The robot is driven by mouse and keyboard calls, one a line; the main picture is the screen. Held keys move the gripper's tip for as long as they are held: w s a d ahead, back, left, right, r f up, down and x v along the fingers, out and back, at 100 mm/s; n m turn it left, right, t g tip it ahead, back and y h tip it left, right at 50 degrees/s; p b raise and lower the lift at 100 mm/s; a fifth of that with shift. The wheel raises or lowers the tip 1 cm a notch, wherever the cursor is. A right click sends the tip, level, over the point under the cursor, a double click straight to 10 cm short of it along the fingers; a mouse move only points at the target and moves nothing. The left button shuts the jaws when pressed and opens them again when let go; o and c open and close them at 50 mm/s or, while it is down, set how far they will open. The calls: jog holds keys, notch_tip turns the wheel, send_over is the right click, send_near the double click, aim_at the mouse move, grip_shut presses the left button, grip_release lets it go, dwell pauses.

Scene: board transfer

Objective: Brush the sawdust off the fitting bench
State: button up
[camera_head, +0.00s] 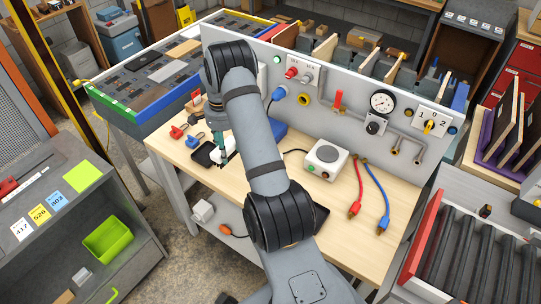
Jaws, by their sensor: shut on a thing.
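The fitting bench (335,204) has a pale wooden top and an upright grey panel (335,75) behind it. I cannot pick out sawdust on the visible wood, and my arm hides the middle of the bench.
A white box with a knob (327,160) and red (356,190) and blue (378,197) cables occupy the bench's right half. The panel carries a gauge (382,101) and pipes.

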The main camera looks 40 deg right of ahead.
jog(key=shift+r+p, duration=0.65)
jog(key=shift+r, duration=0.8)
jog(key=shift+d+f, duration=0.1)
